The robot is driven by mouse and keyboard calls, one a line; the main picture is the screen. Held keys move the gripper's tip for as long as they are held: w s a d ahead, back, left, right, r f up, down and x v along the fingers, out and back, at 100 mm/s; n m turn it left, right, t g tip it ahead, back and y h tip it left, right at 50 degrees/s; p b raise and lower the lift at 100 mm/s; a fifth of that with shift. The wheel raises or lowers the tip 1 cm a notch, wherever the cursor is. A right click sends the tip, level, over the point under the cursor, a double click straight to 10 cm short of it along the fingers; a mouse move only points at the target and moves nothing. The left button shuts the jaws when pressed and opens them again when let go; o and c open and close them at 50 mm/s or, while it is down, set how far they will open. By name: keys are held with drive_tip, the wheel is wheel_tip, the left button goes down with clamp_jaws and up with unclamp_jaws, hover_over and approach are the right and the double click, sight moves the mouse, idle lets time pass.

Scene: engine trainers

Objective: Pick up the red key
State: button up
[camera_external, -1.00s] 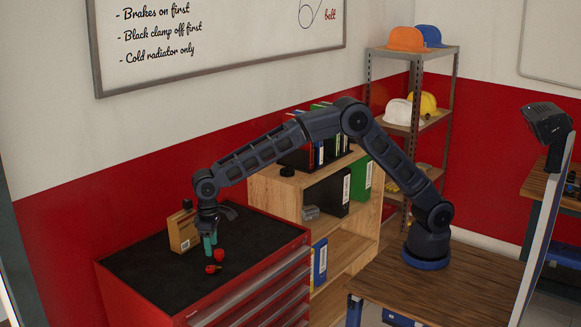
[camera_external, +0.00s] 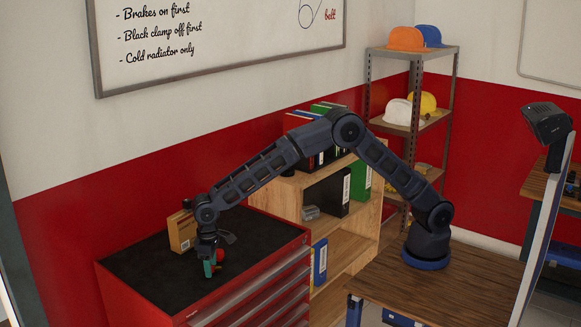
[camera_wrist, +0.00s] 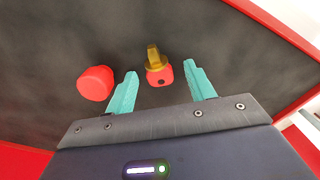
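The red key (camera_wrist: 158,76) lies on the black cabinet top (camera_wrist: 225,30) in the wrist view, with its brass-coloured part pointing away from my gripper. My gripper (camera_wrist: 161,75) is open, with one teal finger on each side of the key and a gap to both. In the external view my gripper (camera_external: 210,269) points down, low over the cabinet top. Red shows right beside its fingers there, but I cannot tell how much of it is the key. I cannot tell whether the fingertips touch the cabinet top.
A round red piece (camera_wrist: 95,83) lies just outside the left finger in the wrist view. A tan box (camera_external: 181,231) stands behind my gripper on the red cabinet (camera_external: 250,290). A wooden shelf (camera_external: 290,197) with binders stands to the right. The front left of the cabinet top is clear.

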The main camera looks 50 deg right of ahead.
drive_tip(key=c, duration=1.1)
drive_tip(key=shift+o, duration=0.2)
